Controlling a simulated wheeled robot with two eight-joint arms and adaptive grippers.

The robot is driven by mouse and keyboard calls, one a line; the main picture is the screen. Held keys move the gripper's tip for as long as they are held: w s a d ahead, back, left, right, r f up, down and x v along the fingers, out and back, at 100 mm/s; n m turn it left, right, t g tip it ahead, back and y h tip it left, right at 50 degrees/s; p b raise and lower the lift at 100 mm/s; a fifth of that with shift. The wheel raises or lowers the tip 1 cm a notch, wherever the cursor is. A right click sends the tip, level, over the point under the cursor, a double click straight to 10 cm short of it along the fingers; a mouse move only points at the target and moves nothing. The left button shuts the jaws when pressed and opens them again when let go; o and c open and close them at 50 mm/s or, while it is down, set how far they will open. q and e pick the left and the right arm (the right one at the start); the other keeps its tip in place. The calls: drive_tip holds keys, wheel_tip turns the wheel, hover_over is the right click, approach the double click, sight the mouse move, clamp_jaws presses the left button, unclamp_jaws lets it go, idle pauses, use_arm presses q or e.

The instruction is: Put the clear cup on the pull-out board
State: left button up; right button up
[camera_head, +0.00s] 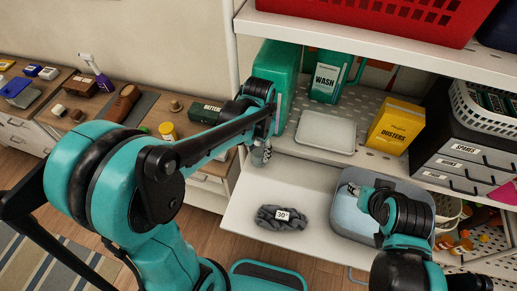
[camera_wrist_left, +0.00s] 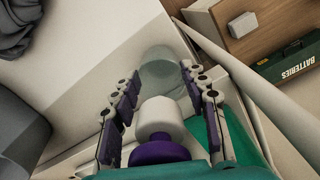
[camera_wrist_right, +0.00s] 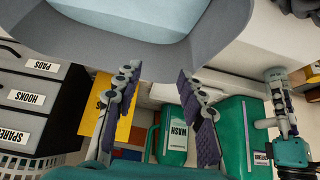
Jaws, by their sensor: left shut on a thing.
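The clear cup (camera_wrist_left: 158,72) is between the two fingers of my left gripper (camera_wrist_left: 157,84), which is shut on it. In the head view the cup (camera_head: 261,156) shows small below my left gripper (camera_head: 264,143), near the back left of the white pull-out board (camera_head: 240,212). I cannot tell whether the cup touches the board. A dark grey folded cloth (camera_head: 281,217) with a "30" tag lies on the board. My right gripper (camera_wrist_right: 157,82) is open and empty by the rim of a grey-blue bin (camera_head: 343,226) at the board's right.
A grey tray (camera_head: 325,136), green WASH container (camera_head: 326,78) and yellow DUSTERS box (camera_head: 396,126) stand on the shelf behind. Labelled drawers (camera_head: 462,150) are at right. The board's front left is clear.

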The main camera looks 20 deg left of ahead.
use_arm(q)
drive_tip(key=shift+f, duration=0.2)
drive_tip(key=o, duration=0.8)
